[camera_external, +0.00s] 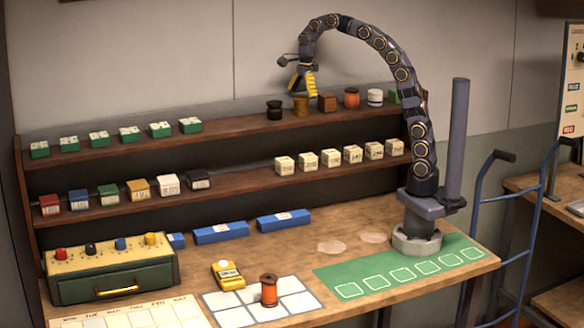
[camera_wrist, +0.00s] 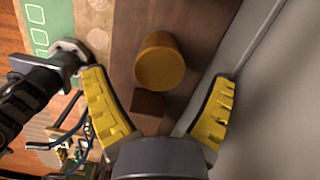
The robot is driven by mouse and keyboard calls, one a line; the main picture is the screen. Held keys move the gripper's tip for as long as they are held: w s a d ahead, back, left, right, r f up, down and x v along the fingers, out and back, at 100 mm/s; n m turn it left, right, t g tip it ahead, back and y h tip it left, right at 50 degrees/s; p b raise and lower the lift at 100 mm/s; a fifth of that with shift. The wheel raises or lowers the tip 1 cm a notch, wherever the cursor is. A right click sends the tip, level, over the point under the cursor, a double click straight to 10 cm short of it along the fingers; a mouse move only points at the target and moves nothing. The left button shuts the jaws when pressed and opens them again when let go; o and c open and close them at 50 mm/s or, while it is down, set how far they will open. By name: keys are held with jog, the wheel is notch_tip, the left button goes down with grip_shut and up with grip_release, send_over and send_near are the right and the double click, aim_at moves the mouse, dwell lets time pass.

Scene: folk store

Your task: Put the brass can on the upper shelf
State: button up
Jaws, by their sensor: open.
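The brass can (camera_external: 300,106) stands on the upper shelf (camera_external: 230,128) in the external view, between a black jar and a brown wooden block. In the wrist view the brass can (camera_wrist: 160,62) stands on the brown shelf, just beyond and between the yellow fingertips. My gripper (camera_external: 306,88) is above the upper shelf, close over the can. Its yellow fingers are spread wide and empty in the wrist view (camera_wrist: 162,88).
On the upper shelf, the black jar (camera_external: 274,110) is left of the can; the brown block (camera_external: 327,102), orange jar (camera_external: 352,98) and white jar (camera_external: 375,97) are to its right. Several green boxes (camera_external: 130,134) stand farther left. The shelf between them and the black jar is clear.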

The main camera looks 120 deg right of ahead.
aim_at(302, 97)
jog(key=shift+s+r, duration=0.2)
jog(key=shift+r, duration=1.35)
jog(key=a+f+n+g, duration=0.1)
jog(key=a+f+n, duration=0.1)
jog(key=a+n, duration=0.7)
jog(key=a+f+n, duration=0.3)
jog(key=a+n, duration=0.3)
jog(key=a, duration=0.4)
jog(key=s+a+f+n+g, duration=0.1)
jog(key=s+a+f+n, duration=0.4)
jog(key=n, duration=0.4)
jog(key=s+a+f+n+g, duration=0.1)
jog(key=s+a+f+n, duration=0.3)
jog(key=s+a+n, duration=0.3)
jog(key=s+n, duration=0.1)
jog(key=n, duration=0.2)
jog(key=shift+s+a+f, duration=0.2)
jog(key=shift+s+f, duration=0.2)
